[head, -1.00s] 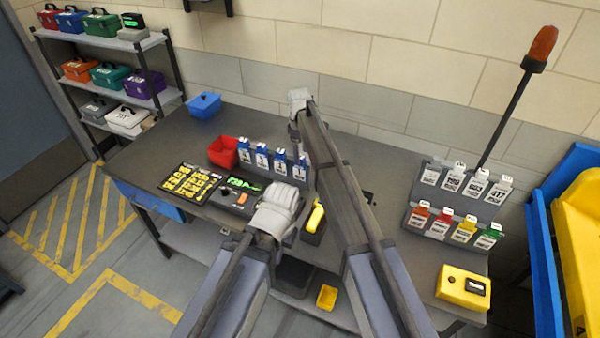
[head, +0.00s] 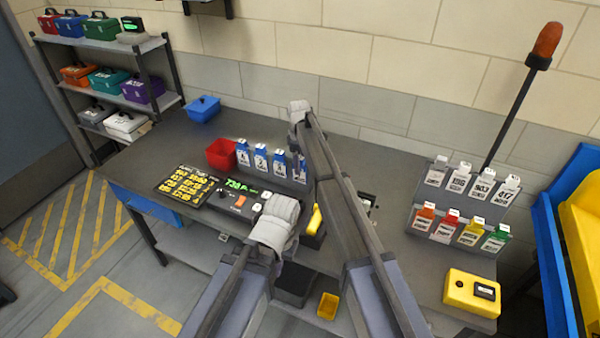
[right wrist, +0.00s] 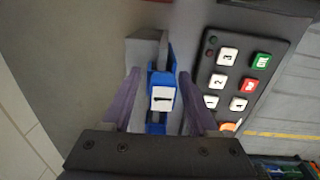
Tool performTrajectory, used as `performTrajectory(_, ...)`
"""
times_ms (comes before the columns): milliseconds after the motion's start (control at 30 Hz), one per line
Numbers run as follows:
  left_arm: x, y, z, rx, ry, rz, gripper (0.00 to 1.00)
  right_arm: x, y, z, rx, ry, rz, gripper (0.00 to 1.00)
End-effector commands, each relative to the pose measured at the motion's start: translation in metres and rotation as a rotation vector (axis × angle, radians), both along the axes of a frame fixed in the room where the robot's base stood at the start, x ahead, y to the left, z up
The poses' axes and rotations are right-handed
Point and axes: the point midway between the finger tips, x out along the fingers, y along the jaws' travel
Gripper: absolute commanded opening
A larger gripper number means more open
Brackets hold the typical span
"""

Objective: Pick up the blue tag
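A rack of upright blue tags with white number labels stands on the table in the head view, with one blue tag (head: 261,158) near its middle. The rightmost is partly hidden by my right arm. In the right wrist view, a blue tag labelled 1 (right wrist: 162,92) stands against a grey holder (right wrist: 142,50). My right gripper (right wrist: 160,72) is open, with one purple finger on each side of this tag and gaps still showing. Its wrist is above the rack in the head view. My left gripper (head: 275,226) is over the table's front edge; its fingers are hidden.
A keypad (right wrist: 240,78) stands right of the tag in the right wrist view. A red bin (head: 221,154), a yellow-labelled panel (head: 186,186) and a control box (head: 238,200) lie near the rack. Another tag rack (head: 455,205) stands to the right.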

Motion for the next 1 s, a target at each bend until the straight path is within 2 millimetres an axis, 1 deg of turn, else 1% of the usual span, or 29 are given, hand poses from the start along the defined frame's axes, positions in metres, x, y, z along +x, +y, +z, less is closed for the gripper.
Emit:
performTrajectory(33, 0.0, 0.0, 0.0, 0.0, 0.0, 0.0, 0.0, 0.0, 0.0, 0.0, 0.0, 0.0, 0.0, 0.54)
performTrajectory(67, 0.0, 0.0, 0.0, 0.0, 0.0, 0.0, 0.0, 0.0, 0.0, 0.0, 0.0, 0.0, 0.0, 0.5)
performTrajectory(500, 0.0, 0.0, -0.0001, 0.0, 0.0, 0.0, 0.0, 0.0001, 0.0, -0.0001, 0.0, 0.0, 0.0, 0.01)
performTrajectory(867, 0.0, 0.0, 0.0002, 0.0, 0.0, 0.0, 0.0, 0.0, 0.0, 0.0002, 0.0, 0.0, 0.0, 0.0)
performTrajectory(1000, 0.0, 0.0, 0.0066, 0.0, 0.0, 0.0, 0.0, -0.0008, 0.0007, 0.0066, 0.0, 0.0, 0.0, 0.0)
